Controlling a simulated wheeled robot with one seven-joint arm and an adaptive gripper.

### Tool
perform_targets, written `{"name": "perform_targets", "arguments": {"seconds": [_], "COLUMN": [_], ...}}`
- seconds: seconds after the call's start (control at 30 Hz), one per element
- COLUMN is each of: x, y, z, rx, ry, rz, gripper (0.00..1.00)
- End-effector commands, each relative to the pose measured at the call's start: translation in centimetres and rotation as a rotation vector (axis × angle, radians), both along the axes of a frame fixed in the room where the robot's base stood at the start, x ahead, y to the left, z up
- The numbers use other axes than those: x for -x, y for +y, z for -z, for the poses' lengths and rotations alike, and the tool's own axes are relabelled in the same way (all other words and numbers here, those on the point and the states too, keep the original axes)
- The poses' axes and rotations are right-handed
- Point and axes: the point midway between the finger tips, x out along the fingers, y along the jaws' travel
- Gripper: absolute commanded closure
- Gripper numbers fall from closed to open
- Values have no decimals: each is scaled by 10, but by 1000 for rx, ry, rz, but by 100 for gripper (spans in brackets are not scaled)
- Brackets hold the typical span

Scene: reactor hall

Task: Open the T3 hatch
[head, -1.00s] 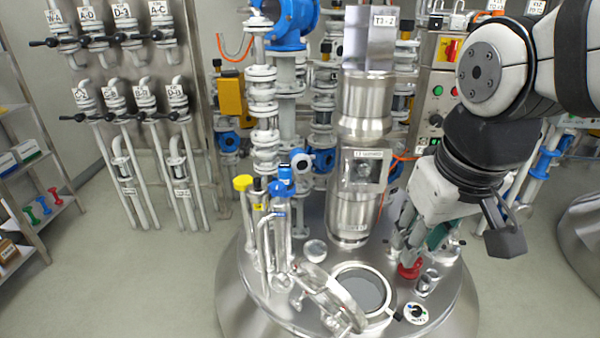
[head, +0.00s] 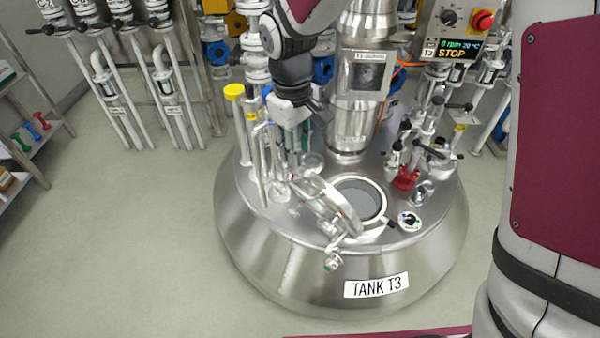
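Tank T3 (head: 270,255) is a round steel vessel with a "TANK T3" label (head: 376,286) on its front. The round hatch opening (head: 370,197) in its top is uncovered, with a pale rim and a dark grey inside. The hatch lid (head: 328,203) stands tilted up at the left of the opening. My gripper (head: 301,146) points down behind and left of the lid, among the thin pipes, apart from the lid as far as I can see. Its fingers are small and partly lost against the pipes, so I cannot tell whether they are open.
A steel column with a window (head: 367,72) rises behind the opening. Valves with a red fitting (head: 406,178) stand right of it, and a yellow-capped pipe (head: 235,92) at left. A control panel (head: 455,35) reads STOP. The floor (head: 130,260) at left is clear.

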Motion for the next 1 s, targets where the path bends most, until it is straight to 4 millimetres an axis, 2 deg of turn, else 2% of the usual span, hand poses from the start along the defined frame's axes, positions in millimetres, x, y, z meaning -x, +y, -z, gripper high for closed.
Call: {"name": "perform_targets", "arguments": {"seconds": [0.6, 0.8, 1.0], "x": [-3, -5, -5], "y": [-6, -7, -7], "z": [109, 127, 131], "rx": [1, 1, 1], "ry": [4, 1, 1], "rz": [1, 2, 2], "gripper": [70, 70, 70]}}
